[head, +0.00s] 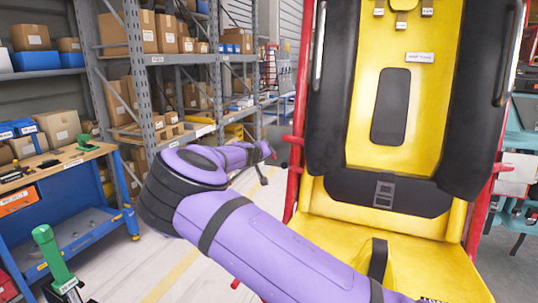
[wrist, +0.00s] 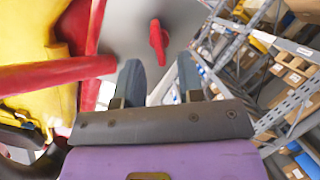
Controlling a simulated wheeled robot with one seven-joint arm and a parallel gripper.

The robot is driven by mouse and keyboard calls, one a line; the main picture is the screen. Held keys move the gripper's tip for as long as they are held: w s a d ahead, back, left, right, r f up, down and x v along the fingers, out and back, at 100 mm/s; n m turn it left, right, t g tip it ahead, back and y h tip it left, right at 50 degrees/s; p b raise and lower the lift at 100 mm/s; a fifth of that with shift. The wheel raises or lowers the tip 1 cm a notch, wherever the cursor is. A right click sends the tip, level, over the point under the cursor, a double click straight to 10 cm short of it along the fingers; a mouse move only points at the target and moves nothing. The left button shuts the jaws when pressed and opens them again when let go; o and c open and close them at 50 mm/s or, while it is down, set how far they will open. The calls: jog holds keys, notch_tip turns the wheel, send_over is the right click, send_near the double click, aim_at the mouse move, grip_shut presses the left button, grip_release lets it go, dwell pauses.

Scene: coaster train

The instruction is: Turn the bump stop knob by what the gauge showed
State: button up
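A red knob-like part (wrist: 158,40) with a short handle shows in the wrist view against a grey surface, beyond my fingertips and roughly between them. I cannot tell for sure that it is the bump stop knob. My gripper (wrist: 160,80) is open, with two dark fingers apart and nothing between them. In the head view my gripper (head: 266,166) is small at the end of my purple arm, just left of the seat's red frame. The knob cannot be made out clearly there. No gauge can be made out in either view.
A yellow coaster seat (head: 402,120) with black padding fills the right. Its red frame bar (wrist: 60,74) runs close to the left of my fingers. A blue workbench (head: 75,245) and shelves with boxes stand at left. The floor between is mostly clear.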

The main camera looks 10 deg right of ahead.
jog(key=shift+x, duration=1.5)
grip_shut()
jog(key=shift+n, duration=0.3)
jog(key=shift+a+f+n+t+h, duration=0.1)
jog(key=shift+n+t+h, duration=0.1)
jog(key=shift+n, duration=2.3)
jog(key=shift+f+n+t+h, duration=0.1)
jog(key=shift+n+t+h, duration=0.1)
jog(key=shift+n, duration=2.3)
jog(key=shift+f+n+t+h, duration=0.1)
jog(key=shift+n+h, duration=0.1)
jog(key=shift+n, duration=2.3)
